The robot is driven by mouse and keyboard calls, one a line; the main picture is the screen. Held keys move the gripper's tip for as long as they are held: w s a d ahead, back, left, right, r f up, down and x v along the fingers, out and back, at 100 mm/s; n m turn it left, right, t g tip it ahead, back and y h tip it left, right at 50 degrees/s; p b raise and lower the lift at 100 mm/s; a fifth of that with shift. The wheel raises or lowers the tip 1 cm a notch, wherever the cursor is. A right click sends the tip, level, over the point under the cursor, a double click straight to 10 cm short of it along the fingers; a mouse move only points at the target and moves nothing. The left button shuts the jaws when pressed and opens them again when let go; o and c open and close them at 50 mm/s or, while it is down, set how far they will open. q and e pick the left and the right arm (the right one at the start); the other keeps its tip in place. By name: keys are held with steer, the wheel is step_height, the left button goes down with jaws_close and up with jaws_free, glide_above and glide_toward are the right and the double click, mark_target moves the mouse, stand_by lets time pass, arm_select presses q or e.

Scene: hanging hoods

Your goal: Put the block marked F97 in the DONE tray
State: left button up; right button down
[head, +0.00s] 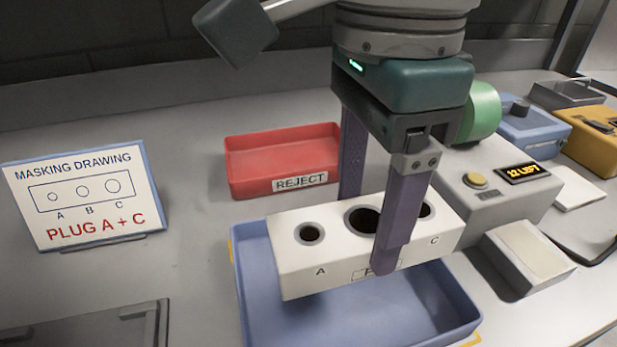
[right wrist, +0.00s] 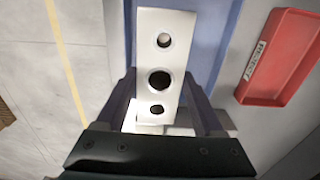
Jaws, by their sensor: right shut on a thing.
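My right gripper (head: 371,228) is shut on a white block (head: 322,258), one finger in front and one behind. The block has holes in its top, with letters A and C readable on its front face. A boxed mark on that face is mostly hidden by the front finger, so I cannot read it whole. The block is held above a blue tray (head: 365,322), slightly tilted in the picture. No DONE label shows on this tray. In the right wrist view the block (right wrist: 150,62) sits between the fingers (right wrist: 160,100), its holes open. My left gripper is not in view.
A red tray labelled REJECT (head: 270,155) lies behind the blue tray. A masking drawing sign (head: 85,195) reading PLUG A + C stands at left.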

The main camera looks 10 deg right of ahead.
step_height(320, 180, down, 10)
steer(key=shift+f, duration=0.2)
stand_by(0.3)
steer(key=shift+f+b, duration=0.15)
steer(key=shift+b, duration=0.2)
jaws_free()
steer(key=shift+r, duration=0.5)
step_height(320, 180, up, 11)
steer(key=shift+r, duration=0.2)
steer(key=shift+s, duration=0.1)
